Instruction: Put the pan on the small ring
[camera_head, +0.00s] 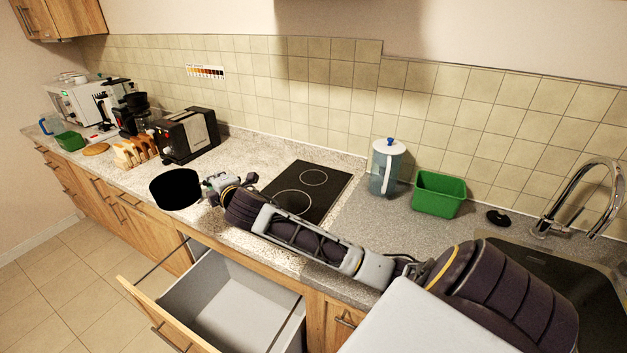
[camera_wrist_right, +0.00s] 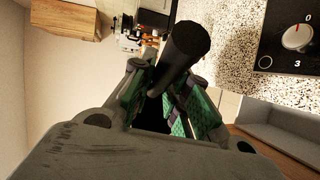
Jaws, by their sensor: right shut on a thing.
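The black pan (camera_head: 176,188) is at the counter's front edge, left of the hob; I cannot tell whether it touches the counter. My right gripper (camera_head: 218,186) is at the pan's right side, shut on its handle. In the right wrist view, a black cylindrical part of the pan (camera_wrist_right: 186,48) sticks out from between the green-padded fingers (camera_wrist_right: 165,98). The black hob (camera_head: 333,191) has a small ring (camera_head: 313,177) at the back and a larger ring (camera_head: 292,204) at the front, both bare. My left gripper is out of view.
An open drawer (camera_head: 225,290) juts out below the counter. A toaster (camera_head: 190,135) and toast rack (camera_head: 134,152) stand left of the hob. A jug (camera_head: 386,168) and a green bin (camera_head: 438,194) stand right of it. My right arm spans the counter's front.

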